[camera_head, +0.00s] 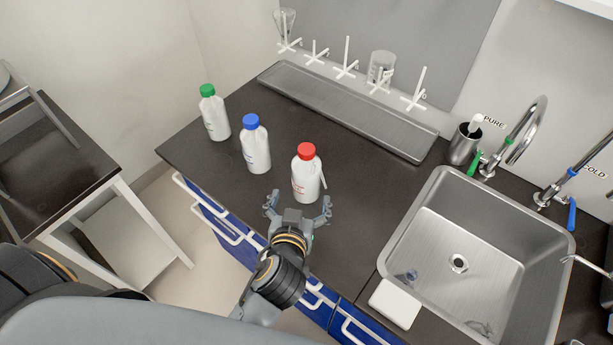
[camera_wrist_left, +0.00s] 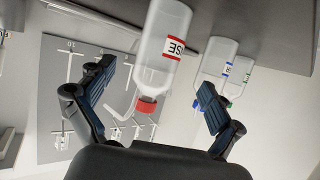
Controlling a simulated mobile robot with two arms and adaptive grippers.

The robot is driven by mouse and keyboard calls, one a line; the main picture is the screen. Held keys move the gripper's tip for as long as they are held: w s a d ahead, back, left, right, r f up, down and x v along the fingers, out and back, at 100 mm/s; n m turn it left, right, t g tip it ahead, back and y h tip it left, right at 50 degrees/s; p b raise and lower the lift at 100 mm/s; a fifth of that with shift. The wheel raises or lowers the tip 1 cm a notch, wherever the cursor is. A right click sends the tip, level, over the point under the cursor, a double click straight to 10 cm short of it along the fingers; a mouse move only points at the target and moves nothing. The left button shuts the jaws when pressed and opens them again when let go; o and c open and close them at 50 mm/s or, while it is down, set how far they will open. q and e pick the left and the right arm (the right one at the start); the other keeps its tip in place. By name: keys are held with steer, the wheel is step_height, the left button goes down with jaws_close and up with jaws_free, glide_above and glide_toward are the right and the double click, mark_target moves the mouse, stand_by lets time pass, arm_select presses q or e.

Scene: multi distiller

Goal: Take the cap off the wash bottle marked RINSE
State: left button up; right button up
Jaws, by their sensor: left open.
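The white wash bottle with a red cap (camera_head: 306,151) stands upright on the dark counter, the nearest of three bottles to the sink. In the left wrist view, which looks inverted, this bottle (camera_wrist_left: 160,45) shows a red-edged label whose readable letters end in SE. Its red cap (camera_wrist_left: 147,104) is on, and a thin spout shows beside it. My left gripper (camera_head: 298,206) is open and empty just in front of the bottle, its fingers spread to either side. In the wrist view the bottle appears between the open fingers (camera_wrist_left: 155,75). My right gripper is not in view.
A blue-capped bottle (camera_head: 256,148) and a green-capped bottle (camera_head: 215,116) stand to the left. A grey drain tray (camera_head: 345,110) lies behind, below a pegged rack. The sink (camera_head: 440,240), a steel cup (camera_head: 464,146) and a white block (camera_head: 395,303) are right.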

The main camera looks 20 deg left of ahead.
mark_target(304, 186)
arm_select(q)
steer(key=x, duration=0.4)
steer(key=shift+s+b, duration=0.1)
steer(key=shift+b, duration=0.2)
steer(key=b+x, duration=0.2)
steer(key=x, duration=0.3)
steer(key=shift+f, duration=0.25)
steer(key=shift+r, duration=0.1)
steer(key=shift+c, duration=0.7)
steer(key=c, duration=0.8)
